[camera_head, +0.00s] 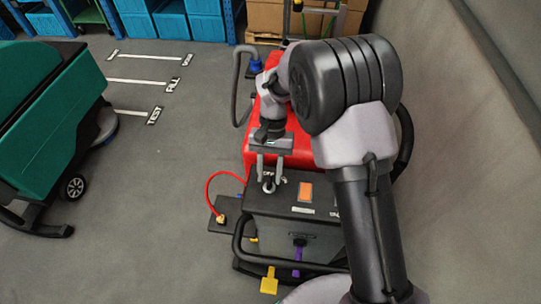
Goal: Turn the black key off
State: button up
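The black key (268,187) is a small dark knob with a pale rim on the dark top panel (270,205) of the red machine. White lettering that looks like "OFF" is beside it, partly hidden by my gripper. My gripper (269,180) points down just above the key. Its two grey fingers are apart, one on each side of the key in the picture. I cannot tell whether either finger touches it. The key's exact turn angle is too small to tell.
A green machine (50,120) stands left. A grey wall (470,130) rises right. Floor between the machines is clear.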

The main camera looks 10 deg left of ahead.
jog(key=p+v, duration=0.3)
jog(key=v, duration=1.3)
jog(key=shift+r, duration=0.3)
